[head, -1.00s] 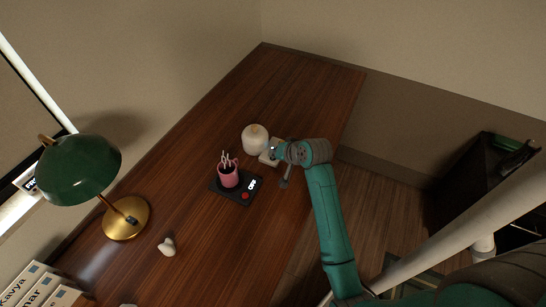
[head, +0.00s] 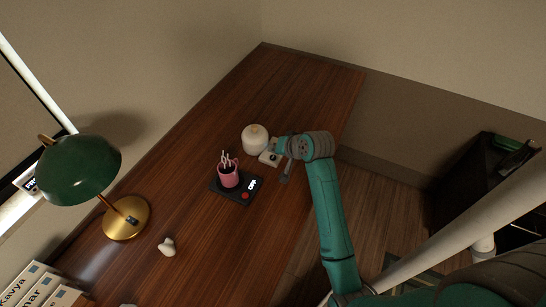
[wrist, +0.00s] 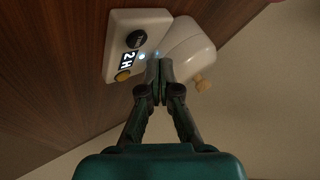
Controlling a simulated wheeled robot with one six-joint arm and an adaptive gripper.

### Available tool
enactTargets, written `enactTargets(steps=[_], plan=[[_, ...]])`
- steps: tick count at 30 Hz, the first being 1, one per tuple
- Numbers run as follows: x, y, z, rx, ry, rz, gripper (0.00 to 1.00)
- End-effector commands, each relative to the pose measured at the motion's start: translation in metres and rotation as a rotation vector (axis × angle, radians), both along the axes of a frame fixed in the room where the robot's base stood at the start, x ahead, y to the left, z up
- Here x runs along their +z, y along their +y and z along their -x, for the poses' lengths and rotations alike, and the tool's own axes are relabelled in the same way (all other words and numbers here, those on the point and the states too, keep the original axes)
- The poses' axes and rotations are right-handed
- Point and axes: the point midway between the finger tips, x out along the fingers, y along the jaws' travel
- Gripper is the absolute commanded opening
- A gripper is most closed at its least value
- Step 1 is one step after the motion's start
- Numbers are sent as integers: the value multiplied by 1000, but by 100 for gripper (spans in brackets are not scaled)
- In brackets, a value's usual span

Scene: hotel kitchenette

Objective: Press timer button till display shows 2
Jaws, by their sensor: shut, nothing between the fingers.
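The white timer (wrist: 150,17) shows in the wrist view with a dark round button (wrist: 137,39), a lit display (wrist: 128,60) reading "2H" sideways, and a gold-coloured button (wrist: 123,76). A small bluish light glows beside the display. My gripper (wrist: 157,67) is shut and empty, its fingertips in front of the timer's edge on the lit side, apart from both buttons in the picture; whether the tips touch the casing I cannot tell. In the head view the timer (head: 268,158) lies on the wooden desk, partly behind my gripper and wrist.
A rounded cream jar (head: 255,139) with a knob stands right by the timer. A green lamp (head: 78,168) and a small white object (head: 167,246) are to the left. The far desk is clear.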

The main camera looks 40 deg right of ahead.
Motion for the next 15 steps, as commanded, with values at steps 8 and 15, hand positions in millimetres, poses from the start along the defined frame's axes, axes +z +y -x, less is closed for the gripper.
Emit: enactTargets(steps=[8, 15], plan=[[25, 0, 0, -1, -2, 1, 0], [38, 0, 0, -1, -1, 1, 0]])
